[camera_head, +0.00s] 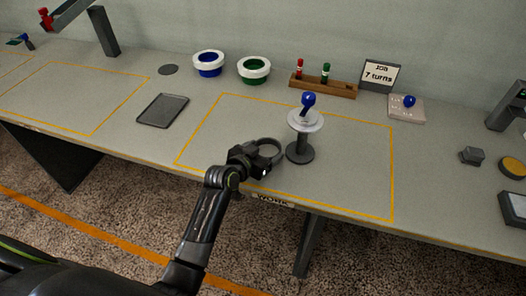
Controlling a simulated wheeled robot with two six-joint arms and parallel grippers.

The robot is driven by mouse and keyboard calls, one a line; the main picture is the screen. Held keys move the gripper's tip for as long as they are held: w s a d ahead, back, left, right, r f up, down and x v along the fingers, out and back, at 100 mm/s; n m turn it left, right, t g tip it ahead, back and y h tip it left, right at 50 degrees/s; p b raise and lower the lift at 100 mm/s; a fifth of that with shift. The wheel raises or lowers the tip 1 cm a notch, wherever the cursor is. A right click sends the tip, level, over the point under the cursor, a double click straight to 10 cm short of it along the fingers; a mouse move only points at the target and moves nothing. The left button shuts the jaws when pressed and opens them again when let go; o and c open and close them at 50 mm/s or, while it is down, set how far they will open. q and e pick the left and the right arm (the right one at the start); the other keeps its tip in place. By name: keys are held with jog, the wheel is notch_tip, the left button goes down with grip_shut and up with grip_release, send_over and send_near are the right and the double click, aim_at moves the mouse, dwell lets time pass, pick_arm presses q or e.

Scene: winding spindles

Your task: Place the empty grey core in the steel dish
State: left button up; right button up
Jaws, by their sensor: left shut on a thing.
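My left gripper (257,158) reaches over the front of the middle marked area, just left of the spindle stand. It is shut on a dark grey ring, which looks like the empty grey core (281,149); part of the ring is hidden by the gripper. The spindle stand (300,152) is upright, with a white disc (305,122) and a blue knob (308,100) on top. A shallow grey metal tray (162,110), which looks like the steel dish, lies left of the marked area and appears empty. My right gripper is not in view.
White-rimmed blue (208,58) and green (254,66) round pieces stand at the back. A wooden rack (322,88) holds red and green pegs, beside a "Job 7 turns" sign (380,75). Table between core and tray is clear.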

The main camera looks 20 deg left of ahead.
pick_arm(q)
jog(key=o, duration=0.9)
jog(key=shift+f, duration=0.1)
